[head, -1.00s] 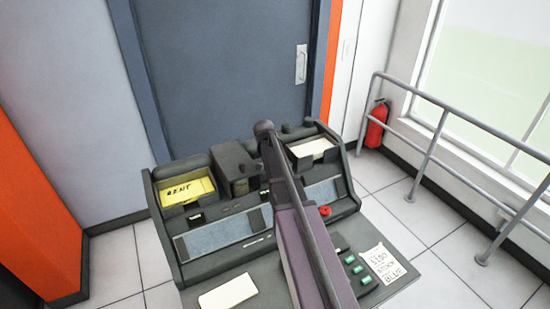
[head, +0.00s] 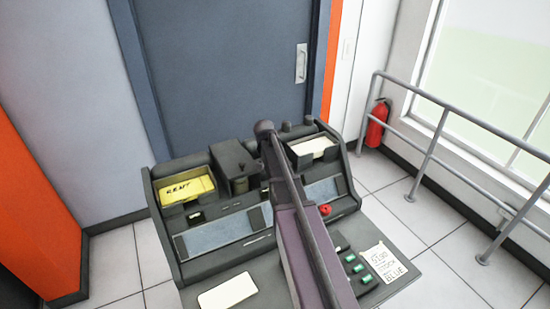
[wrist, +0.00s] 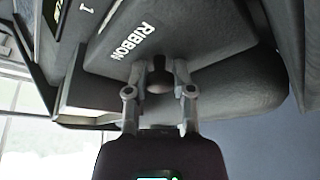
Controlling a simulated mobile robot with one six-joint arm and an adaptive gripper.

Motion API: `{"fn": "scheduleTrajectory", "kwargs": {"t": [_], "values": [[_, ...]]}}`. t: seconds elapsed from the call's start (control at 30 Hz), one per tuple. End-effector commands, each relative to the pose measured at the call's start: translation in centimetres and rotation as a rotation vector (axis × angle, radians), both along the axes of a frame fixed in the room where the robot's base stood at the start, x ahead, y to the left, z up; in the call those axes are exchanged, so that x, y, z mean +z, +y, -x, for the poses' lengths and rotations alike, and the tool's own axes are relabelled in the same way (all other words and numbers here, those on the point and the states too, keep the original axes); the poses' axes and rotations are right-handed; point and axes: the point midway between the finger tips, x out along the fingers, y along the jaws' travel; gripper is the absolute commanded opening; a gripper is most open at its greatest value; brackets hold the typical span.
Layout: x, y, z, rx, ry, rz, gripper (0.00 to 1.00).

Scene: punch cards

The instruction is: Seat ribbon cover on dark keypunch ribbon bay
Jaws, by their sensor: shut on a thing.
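In the wrist view my gripper (wrist: 159,82) is shut on a small dark knob. The knob is on a dark panel (wrist: 185,30) lettered RIBBON, which I take as the ribbon cover. The fingers stand on both sides of the knob. In the head view the dark keypunch (head: 168,255) stands before a blue-grey door, and my arm crosses its middle. My arm hides the gripper there. A dark box (head: 232,160) stands at the back between two card trays. I cannot tell whether the cover touches the bay, because the bay's opening is hidden.
A tray with a yellow card marked RENT (head: 188,187) is on the left; a white-card tray (head: 312,148) is on the right. A blank card (head: 228,291), green buttons (head: 358,267) and a note (head: 383,262) lie at the front. A grey railing (head: 450,125) stands right.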

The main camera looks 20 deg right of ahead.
Motion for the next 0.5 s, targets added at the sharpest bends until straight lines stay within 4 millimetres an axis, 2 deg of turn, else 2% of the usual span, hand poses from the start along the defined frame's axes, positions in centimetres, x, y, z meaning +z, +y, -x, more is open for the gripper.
{"fn": "scheduleTrajectory", "kwargs": {"t": [0.37,0.4,0.5], "values": [[-0.10,-0.03,0.06,0.001,0.001,0.001,0.00],[-0.10,-0.02,0.07,0.001,0.001,0.001,0.40],[-0.10,-0.02,0.08,0.001,0.001,0.001,0.70]]}}
